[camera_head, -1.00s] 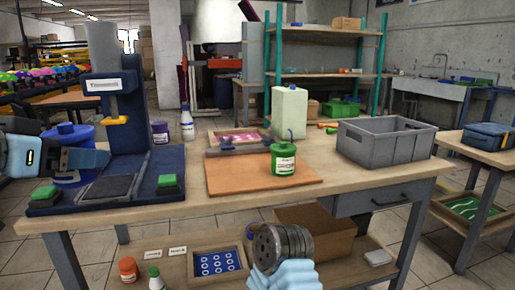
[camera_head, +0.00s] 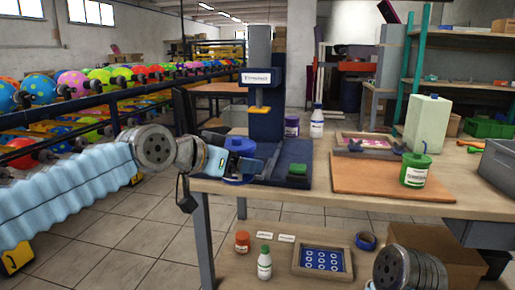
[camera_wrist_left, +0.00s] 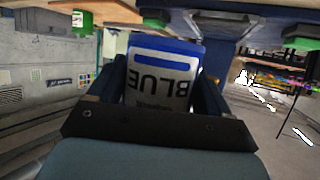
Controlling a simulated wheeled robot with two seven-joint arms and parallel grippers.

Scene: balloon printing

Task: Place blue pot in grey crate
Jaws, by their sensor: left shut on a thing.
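The blue pot (camera_head: 240,146) is at the left end of the workbench, beside the press, in the head view. My left gripper (camera_head: 236,160) is shut on it and covers part of its side. In the left wrist view the pot (camera_wrist_left: 163,80), with an upside-down BLUE label, sits between my two fingers (camera_wrist_left: 160,95). I cannot tell whether its base touches the bench. The grey crate (camera_head: 497,165) is on the right of the bench, cut off by the picture's edge. My right gripper is not in view; only part of my right arm shows at the lower right.
The press (camera_head: 265,110) stands close to the pot. A balloon rack (camera_head: 100,95) lies to the left.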

